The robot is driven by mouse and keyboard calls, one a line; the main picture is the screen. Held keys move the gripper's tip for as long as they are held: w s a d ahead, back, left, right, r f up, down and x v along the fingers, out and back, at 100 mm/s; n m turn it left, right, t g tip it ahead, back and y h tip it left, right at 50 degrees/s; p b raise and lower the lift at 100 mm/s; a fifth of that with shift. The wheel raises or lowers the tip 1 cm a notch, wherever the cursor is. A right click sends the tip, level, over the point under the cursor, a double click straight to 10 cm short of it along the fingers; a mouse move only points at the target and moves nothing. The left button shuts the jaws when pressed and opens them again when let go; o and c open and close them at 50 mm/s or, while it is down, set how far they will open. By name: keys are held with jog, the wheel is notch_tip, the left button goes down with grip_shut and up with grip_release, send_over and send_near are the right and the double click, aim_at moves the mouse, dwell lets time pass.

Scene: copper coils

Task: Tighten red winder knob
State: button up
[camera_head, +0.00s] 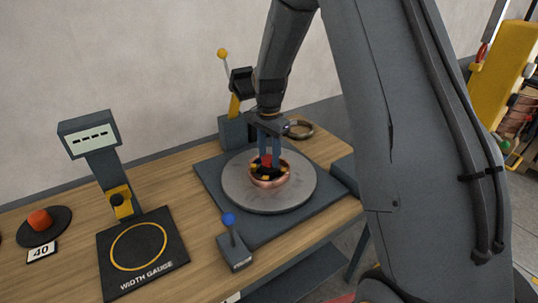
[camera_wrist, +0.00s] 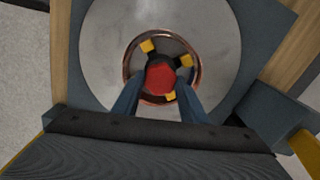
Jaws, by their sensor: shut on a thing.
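The red winder knob (camera_wrist: 160,78) sits at the centre of a black hub with yellow tips, inside a copper coil (camera_wrist: 134,92). In the head view the knob (camera_head: 266,160) shows just below my fingers, and the coil (camera_head: 270,183) lies on the round grey turntable (camera_head: 235,190). My gripper (camera_head: 268,152) points down from above. In the wrist view its two blue fingers (camera_wrist: 158,98) stand on either side of the knob, shut on it. The exact contact at the fingertips is partly hidden.
A blue-knobbed lever (camera_head: 229,220) stands at the turntable's front left, and a yellow-knobbed lever (camera_head: 223,54) behind it. A width gauge (camera_head: 140,250) with a display (camera_head: 88,136) is at left.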

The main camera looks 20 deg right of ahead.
aim_at(269, 158)
jog(key=shift+a+m, duration=0.1)
jog(key=shift+m, duration=0.3)
jog(key=o, duration=1.1)
jog(key=shift+a, duration=0.1)
jog(key=shift+c, duration=0.2)
jog(key=shift+r, duration=0.1)
jog(key=shift+r+b, duration=1.05)
jog(key=shift+r, duration=2.8)
jog(key=s+f+n+t, duration=0.1)
jog(key=s+f+n, duration=0.2)
jog(key=s+n, duration=0.9)
jog(key=s, duration=1.3)
jog(key=shift+s+n, duration=0.15)
jog(key=shift+n, duration=0.25)
